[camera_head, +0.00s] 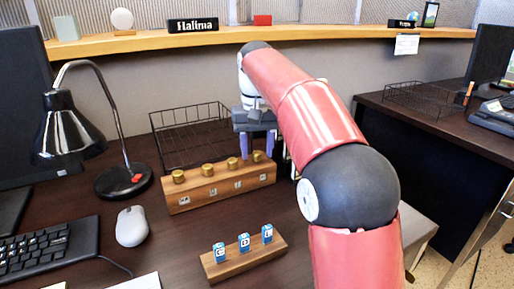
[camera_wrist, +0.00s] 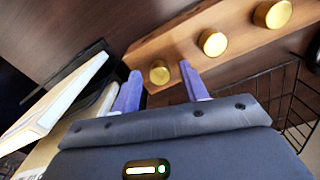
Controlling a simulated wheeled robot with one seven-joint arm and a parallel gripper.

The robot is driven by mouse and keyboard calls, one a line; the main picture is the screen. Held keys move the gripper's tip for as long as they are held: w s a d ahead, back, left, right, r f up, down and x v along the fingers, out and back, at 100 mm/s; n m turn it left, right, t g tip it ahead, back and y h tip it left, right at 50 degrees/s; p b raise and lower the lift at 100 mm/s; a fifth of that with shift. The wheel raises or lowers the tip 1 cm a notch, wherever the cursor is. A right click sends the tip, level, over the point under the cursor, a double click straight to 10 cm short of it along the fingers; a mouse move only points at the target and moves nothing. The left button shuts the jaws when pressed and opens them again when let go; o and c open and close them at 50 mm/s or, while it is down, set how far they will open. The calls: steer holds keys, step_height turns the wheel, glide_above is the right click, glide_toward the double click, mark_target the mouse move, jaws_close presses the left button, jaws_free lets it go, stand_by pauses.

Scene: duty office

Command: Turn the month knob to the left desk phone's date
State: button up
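A wooden block (camera_head: 222,191) on the left desk carries several brass knobs in a row, with small picture labels on its front that are too small to read. The rightmost knob (camera_head: 258,156) is at my gripper (camera_head: 257,148). In the wrist view, this end knob (camera_wrist: 160,73) lies between the two purple fingertips of my gripper (camera_wrist: 160,74), with gaps on both sides. The fingers are apart and hold nothing. Which knob is for the month cannot be told. No left desk phone can be made out, and no date is readable.
A smaller wooden block (camera_head: 245,262) with three blue-white lettered tabs stands in front. A black lamp (camera_head: 68,130), mouse (camera_head: 131,226) and keyboard (camera_head: 45,255) are left. A wire tray (camera_head: 185,140) stands behind. A phone-like device (camera_head: 494,116) sits on the right desk.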

mark_target(257, 152)
steer(key=shift+r, duration=3.9)
